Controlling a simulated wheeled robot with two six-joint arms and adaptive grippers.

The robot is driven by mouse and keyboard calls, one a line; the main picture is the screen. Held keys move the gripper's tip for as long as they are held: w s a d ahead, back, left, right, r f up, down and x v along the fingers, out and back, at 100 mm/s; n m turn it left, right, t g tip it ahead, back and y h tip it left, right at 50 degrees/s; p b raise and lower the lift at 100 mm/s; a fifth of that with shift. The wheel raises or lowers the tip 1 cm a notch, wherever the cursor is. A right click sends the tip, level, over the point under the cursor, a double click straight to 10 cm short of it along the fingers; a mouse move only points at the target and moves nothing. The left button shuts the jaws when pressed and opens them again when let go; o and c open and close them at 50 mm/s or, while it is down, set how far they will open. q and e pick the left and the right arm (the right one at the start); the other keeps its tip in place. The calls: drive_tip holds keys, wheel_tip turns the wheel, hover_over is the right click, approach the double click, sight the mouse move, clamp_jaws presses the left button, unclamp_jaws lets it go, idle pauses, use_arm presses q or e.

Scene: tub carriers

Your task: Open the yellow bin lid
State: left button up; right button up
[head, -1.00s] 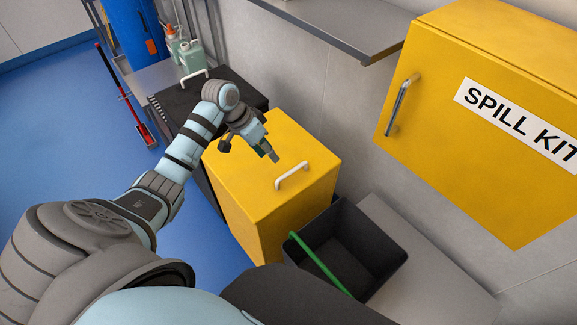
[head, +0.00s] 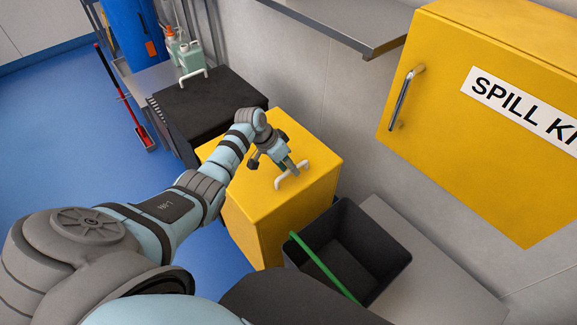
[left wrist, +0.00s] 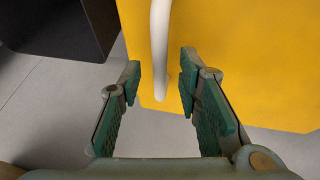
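The yellow bin (head: 262,225) stands with its lid (head: 318,158) closed, and a white bar handle (head: 282,180) sits on top of the lid. My left gripper (head: 291,168) is over the handle, pointing down. In the left wrist view my left gripper (left wrist: 160,80) has its green-padded fingers spread apart. The near end of the white handle (left wrist: 159,45) lies between the fingertips, with a gap on both sides. I cannot tell how far above the lid the fingertips are. My right gripper is not in view.
A dark open tub (head: 385,250) with a green handle stands right of the bin. A black bin (head: 215,100) with a white handle stands to its left. The yellow spill kit cabinet (head: 440,90) and a grey shelf (head: 345,25) hang on the wall.

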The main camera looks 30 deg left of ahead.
use_arm(q)
clamp_jaws()
drive_tip(key=shift+r, duration=0.1)
drive_tip(key=shift+w+a+r, duration=0.1)
drive_tip(key=shift+a+r, duration=0.05)
drive_tip(key=shift+r, duration=0.3)
drive_tip(key=w+a+r+b, duration=0.1)
drive_tip(key=a+r, duration=0.3)
drive_tip(key=r, duration=0.4)
drive_tip(key=w+a+r+h+b, duration=0.1)
drive_tip(key=a+r, duration=0.3)
drive_tip(key=r, duration=0.4)
drive_tip(key=shift+w+a+b, duration=0.25)
drive_tip(key=shift+a+b, duration=0.1)
drive_tip(key=shift+b, duration=0.35)
